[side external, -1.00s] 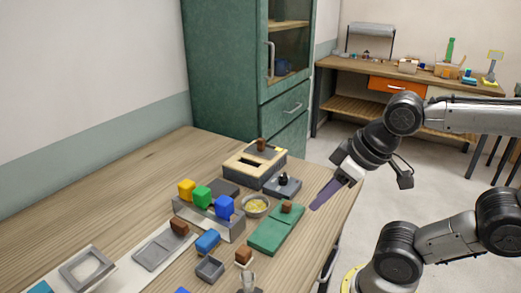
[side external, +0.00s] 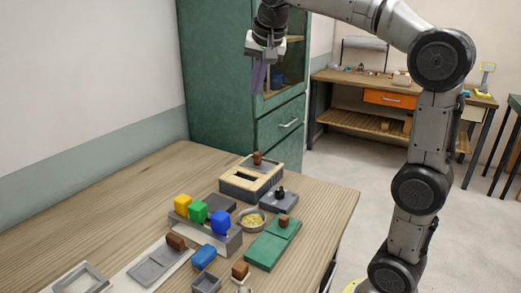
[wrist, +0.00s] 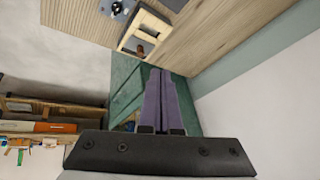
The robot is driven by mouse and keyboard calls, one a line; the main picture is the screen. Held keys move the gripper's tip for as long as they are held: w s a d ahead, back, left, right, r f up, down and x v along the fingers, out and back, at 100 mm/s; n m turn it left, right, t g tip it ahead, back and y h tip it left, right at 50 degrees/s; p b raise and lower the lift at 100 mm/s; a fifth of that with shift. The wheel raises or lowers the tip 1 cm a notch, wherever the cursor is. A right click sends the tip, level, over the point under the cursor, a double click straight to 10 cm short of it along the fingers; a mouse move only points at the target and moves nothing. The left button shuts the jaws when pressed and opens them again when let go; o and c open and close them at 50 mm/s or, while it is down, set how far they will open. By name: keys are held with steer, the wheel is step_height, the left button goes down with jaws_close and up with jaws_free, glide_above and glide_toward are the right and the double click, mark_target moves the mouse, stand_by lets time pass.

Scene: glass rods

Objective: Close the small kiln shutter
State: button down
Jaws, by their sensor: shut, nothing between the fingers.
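The small kiln (side external: 238,187) is a box with a grey base and cream top near the far end of the table. A dark slot (side external: 243,176) shows in its top. A grey shutter plate with a brown knob (side external: 257,158) lies on the top behind the slot, leaving the slot uncovered. My gripper (side external: 257,92), with long purple fingers, is shut and empty, high above the table and apart from the kiln. In the wrist view my gripper (wrist: 160,72) points toward the kiln (wrist: 157,18), whose brown knob (wrist: 141,49) shows near the fingertips.
A grey block with a black knob (side external: 279,197), a bowl of yellow bits (side external: 252,220) and a green box (side external: 269,247) stand near the kiln. Yellow, green and blue cubes (side external: 197,212) sit on a grey rack. A green cabinet (side external: 215,80) rises behind.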

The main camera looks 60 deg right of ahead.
steer(key=w+d+f+m+g, duration=0.2)
steer(key=w+d+f+m, duration=0.1)
steer(key=w+d, duration=0.5)
steer(key=m+g, duration=0.2)
glide_above(257, 159)
steer(key=w, duration=0.1)
step_height(257, 159, down, 12)
steer(key=shift+m+g, duration=0.4)
steer(key=x, duration=0.5)
steer(key=d+x, duration=0.1)
steer(key=x, duration=0.5)
steer(key=d+x, duration=0.1)
steer(key=x, duration=0.4)
steer(key=shift+s+d, duration=0.1)
steer(key=shift+s, duration=0.25)
steer(key=shift+w+f, duration=0.1)
steer(key=shift+f, duration=0.1)
steer(key=shift+a, duration=1.9)
